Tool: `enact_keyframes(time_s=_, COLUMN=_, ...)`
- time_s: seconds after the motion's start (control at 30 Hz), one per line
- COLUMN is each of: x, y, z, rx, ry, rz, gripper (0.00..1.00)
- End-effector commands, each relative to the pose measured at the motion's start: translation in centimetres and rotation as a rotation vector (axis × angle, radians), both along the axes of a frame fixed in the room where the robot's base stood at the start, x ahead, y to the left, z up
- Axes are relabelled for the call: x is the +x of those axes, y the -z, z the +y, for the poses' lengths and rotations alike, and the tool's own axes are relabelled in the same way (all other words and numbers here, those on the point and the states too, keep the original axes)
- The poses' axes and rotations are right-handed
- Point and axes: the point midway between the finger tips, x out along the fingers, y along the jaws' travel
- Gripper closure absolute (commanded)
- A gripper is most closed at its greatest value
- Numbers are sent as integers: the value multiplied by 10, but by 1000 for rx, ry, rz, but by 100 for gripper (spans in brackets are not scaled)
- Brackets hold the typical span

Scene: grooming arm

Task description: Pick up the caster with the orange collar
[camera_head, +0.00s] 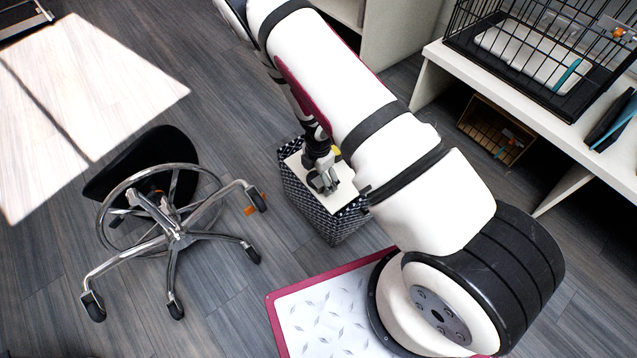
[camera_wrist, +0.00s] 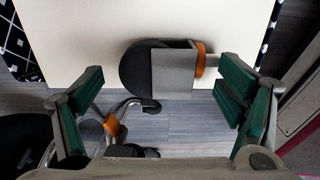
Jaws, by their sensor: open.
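The caster (camera_wrist: 175,68) with the orange collar (camera_wrist: 201,59) lies on the cream top of a patterned box in the wrist view. It has a dark rounded wheel at left, a grey housing in the middle and the collar at right. My gripper (camera_wrist: 160,82) is open, one green-padded finger on each side of the caster and apart from it in the picture. The height of the fingertips above the top is hard to tell. In the head view my gripper (camera_head: 322,178) is over the box top, and the caster is hard to tell apart from it.
The black-and-white box (camera_head: 330,222) stands on the grey wood floor. A white shelf (camera_head: 520,115) with a wire cage (camera_head: 545,50) is at right.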

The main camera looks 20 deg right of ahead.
Motion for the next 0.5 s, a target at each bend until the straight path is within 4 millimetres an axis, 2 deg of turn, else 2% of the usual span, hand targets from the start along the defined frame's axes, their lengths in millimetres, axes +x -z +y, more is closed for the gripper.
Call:
enact_keyframes(time_s=0.17, x=0, y=-1, z=0, rx=0, ry=0, rz=-1, gripper=12)
enact_keyframes(time_s=0.37, x=0, y=-1, z=0, rx=0, ry=0, rz=-1, gripper=58)
enact_keyframes(time_s=0.4, x=0, y=-1, z=0, rx=0, ry=0, rz=-1, gripper=61)
enact_keyframes(time_s=0.5, x=0, y=0, z=0, rx=0, ry=0, rz=0, gripper=63)
